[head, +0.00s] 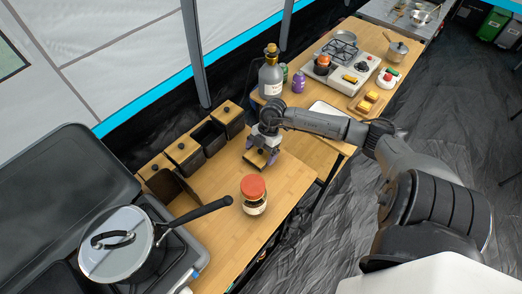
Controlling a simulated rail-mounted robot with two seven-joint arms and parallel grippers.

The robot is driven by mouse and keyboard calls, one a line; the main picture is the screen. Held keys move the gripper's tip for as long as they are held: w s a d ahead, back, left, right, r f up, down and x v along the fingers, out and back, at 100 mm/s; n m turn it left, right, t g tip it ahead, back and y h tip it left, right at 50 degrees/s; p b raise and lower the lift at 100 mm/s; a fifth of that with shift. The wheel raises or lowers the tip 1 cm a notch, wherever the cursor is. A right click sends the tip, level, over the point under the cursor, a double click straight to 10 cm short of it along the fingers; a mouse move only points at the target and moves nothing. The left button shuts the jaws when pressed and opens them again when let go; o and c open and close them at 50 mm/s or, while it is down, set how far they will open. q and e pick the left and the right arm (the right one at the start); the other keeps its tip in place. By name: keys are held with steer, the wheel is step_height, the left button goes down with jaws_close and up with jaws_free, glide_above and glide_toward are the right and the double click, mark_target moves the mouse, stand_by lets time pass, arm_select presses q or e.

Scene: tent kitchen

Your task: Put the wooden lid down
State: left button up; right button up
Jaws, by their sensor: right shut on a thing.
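My right gripper (264,150) is low over the wooden counter (290,181), to the right of the row of dark canisters. It is shut on the wooden lid (255,160), which shows as a small, mostly dark-looking piece below the fingers. Whether the lid touches the counter is hard to tell. One canister (208,138) in the row is open, with its dark inside showing. Canisters with wooden lids stand on both sides of it, one lid (230,112) behind and one lid (184,149) in front. My left gripper is not in view.
A jar with an orange-red lid (253,188) stands on the counter in front of the gripper. A lidded pan (118,243) is on the stove at lower left. A bottle (271,76) and a gas cooker (341,69) are on the far table.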

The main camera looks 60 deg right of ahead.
steer(key=shift+f, duration=0.1)
steer(key=shift+f, duration=0.2)
steer(key=o, duration=0.6)
steer(key=shift+r, duration=0.15)
steer(key=b+v, duration=0.1)
steer(key=v, duration=1.1)
steer(key=shift+b, duration=0.35)
steer(key=shift+s+r, duration=0.1)
